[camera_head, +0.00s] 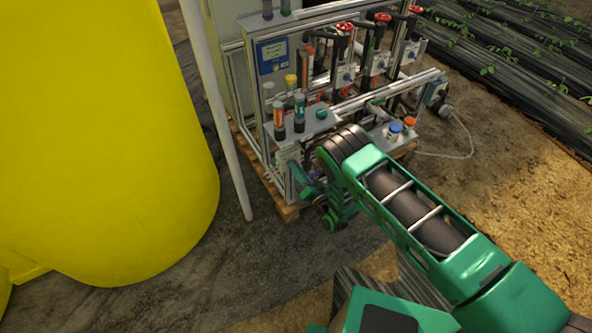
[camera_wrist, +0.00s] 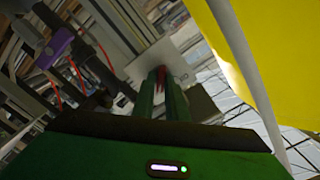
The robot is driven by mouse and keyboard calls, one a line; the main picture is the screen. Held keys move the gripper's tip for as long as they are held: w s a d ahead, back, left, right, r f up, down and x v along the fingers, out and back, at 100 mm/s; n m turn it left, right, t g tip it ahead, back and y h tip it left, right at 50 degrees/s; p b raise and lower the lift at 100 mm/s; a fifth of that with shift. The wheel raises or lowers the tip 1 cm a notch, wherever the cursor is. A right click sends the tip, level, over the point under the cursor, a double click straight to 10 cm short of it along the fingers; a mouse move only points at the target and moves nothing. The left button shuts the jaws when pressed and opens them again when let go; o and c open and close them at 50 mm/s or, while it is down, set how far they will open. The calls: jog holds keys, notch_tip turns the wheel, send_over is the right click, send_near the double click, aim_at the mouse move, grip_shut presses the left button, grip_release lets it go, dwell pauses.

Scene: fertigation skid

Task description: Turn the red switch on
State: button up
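The red switch (camera_wrist: 161,78) shows in the wrist view as a narrow red piece in front of a pale grey plate (camera_wrist: 178,62). My gripper (camera_wrist: 162,88) has its two green fingers close together, one on each side of the red piece, and appears shut on it. The fingers hide much of the switch, so its exact angle cannot be told. In the head view my gripper (camera_head: 304,188) is low at the near left corner of the metal skid frame (camera_head: 268,160). The switch is hidden there.
A large yellow tank (camera_head: 110,140) stands left, with a pale slanted pole (camera_head: 222,120) between it and the skid. Bottles (camera_head: 279,120), red valve handwheels (camera_head: 345,27) and blue and orange knobs (camera_head: 395,129) crowd the skid. A purple-capped part (camera_wrist: 60,43) and thin red tubes are left in the wrist view.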

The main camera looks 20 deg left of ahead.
jog(key=o, duration=0.3)
jog(key=shift+w+d+f, duration=0.1)
jog(key=shift+w+d, duration=0.05)
jog(key=shift+d, duration=0.1)
jog(key=shift+a, duration=0.15)
jog(key=v, duration=1.1)
jog(key=shift+w, duration=0.1)
